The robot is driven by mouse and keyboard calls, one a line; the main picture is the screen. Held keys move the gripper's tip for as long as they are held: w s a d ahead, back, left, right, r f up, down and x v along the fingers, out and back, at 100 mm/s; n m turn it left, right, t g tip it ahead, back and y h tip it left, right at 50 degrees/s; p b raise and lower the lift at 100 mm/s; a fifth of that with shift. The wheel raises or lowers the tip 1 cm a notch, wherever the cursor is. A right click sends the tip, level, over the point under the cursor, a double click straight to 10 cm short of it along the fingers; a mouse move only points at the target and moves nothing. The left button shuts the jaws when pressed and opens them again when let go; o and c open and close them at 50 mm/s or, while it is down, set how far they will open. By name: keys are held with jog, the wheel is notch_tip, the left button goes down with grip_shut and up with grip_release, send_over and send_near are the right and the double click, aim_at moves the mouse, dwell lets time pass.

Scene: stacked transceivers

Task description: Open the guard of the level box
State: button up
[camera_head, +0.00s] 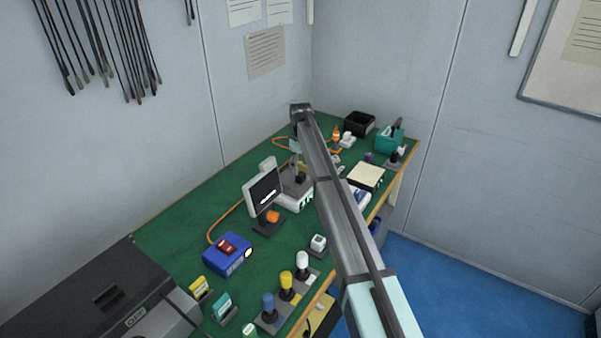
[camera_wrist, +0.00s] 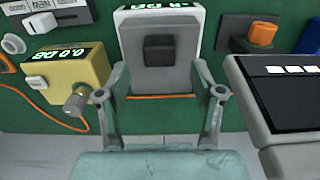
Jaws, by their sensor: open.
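A white box with a green display (camera_wrist: 160,6) stands at the centre of the wrist view. A grey panel with a dark square block (camera_wrist: 159,48) covers much of its near side. No label shows, so I cannot tell for sure that this is the level box or that the panel is its guard. My gripper (camera_wrist: 160,70) is open and empty, with one finger on each side of the grey panel's lower part. Whether the fingers touch it is unclear. In the head view my arm partly hides the white box (camera_head: 290,201).
A yellow box with display and knob (camera_wrist: 68,75) is left of my gripper. A dark-screened panel (camera_wrist: 290,92) is close on the right, with an orange knob (camera_wrist: 262,34) behind it. The green bench holds a blue box with a red switch (camera_head: 228,253) and several coloured joysticks (camera_head: 286,284).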

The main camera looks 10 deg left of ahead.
aim_at(301, 174)
jog(key=shift+f+p, duration=0.6)
jog(key=shift+f, duration=1.95)
grip_shut()
